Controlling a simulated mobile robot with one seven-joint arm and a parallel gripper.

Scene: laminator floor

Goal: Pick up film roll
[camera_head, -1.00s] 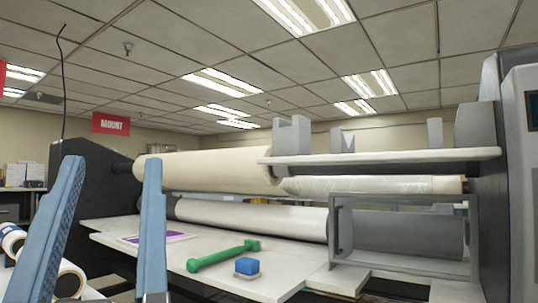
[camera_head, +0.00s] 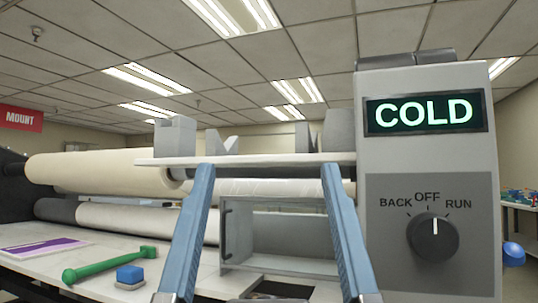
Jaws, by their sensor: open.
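My gripper (camera_head: 268,170) is open and empty, its two blue fingers standing wide apart in front of the laminator. On the laminator, a large cream roll (camera_head: 95,172) lies at the left and a white roll (camera_head: 130,221) lies below it. I cannot tell which of these is the film roll. The smaller loose rolls seen earlier at lower left are out of view.
The control panel (camera_head: 428,145) at right reads COLD; its knob (camera_head: 432,238) points to OFF. A grey open frame (camera_head: 280,235) stands below the shelf (camera_head: 250,159), which carries grey blocks.

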